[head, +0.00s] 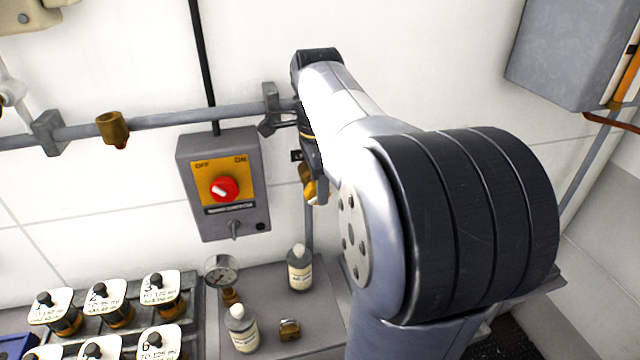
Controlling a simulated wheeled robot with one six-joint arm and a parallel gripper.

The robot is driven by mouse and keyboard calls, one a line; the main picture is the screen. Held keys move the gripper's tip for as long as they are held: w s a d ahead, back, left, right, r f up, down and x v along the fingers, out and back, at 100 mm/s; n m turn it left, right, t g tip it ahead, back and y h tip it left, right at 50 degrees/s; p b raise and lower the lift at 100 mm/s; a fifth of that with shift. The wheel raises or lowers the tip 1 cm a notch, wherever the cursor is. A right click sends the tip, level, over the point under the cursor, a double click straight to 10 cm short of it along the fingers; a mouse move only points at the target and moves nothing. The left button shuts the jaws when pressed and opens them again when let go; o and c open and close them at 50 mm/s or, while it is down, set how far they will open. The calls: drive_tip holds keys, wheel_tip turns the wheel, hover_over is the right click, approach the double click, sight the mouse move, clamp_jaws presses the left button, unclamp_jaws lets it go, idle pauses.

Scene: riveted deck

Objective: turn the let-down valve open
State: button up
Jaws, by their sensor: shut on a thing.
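My arm reaches from the right to the wall pipe, and my gripper (309,152) is at the pipe's right end, partly hidden behind my own arm. It is shut on what looks like the let-down valve. A brass part (307,183) that seems to belong to this valve shows just below the gripper. The valve's handle is hidden, so I cannot tell how far it is turned.
A grey pipe (180,117) runs along the wall with a brass fitting (113,128). A switch box (222,185) with a red knob hangs below. A grey cabinet (570,50) is upper right.

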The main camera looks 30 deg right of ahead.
drive_tip(key=h, duration=0.2)
drive_tip(key=shift+w+a+g+h, duration=0.1)
drive_tip(key=shift+a+g+h, duration=0.2)
drive_tip(key=shift+g, duration=0.1)
drive_tip(key=shift+a+g+h, duration=0.15)
drive_tip(key=shift+g+h, duration=0.25)
drive_tip(key=shift+h, duration=1)
drive_tip(key=o, duration=1)
drive_tip(key=v, duration=1)
drive_tip(key=shift+w+a+r, duration=0.15)
drive_tip(key=shift+a+r, duration=0.1)
drive_tip(key=shift+r, duration=0.05)
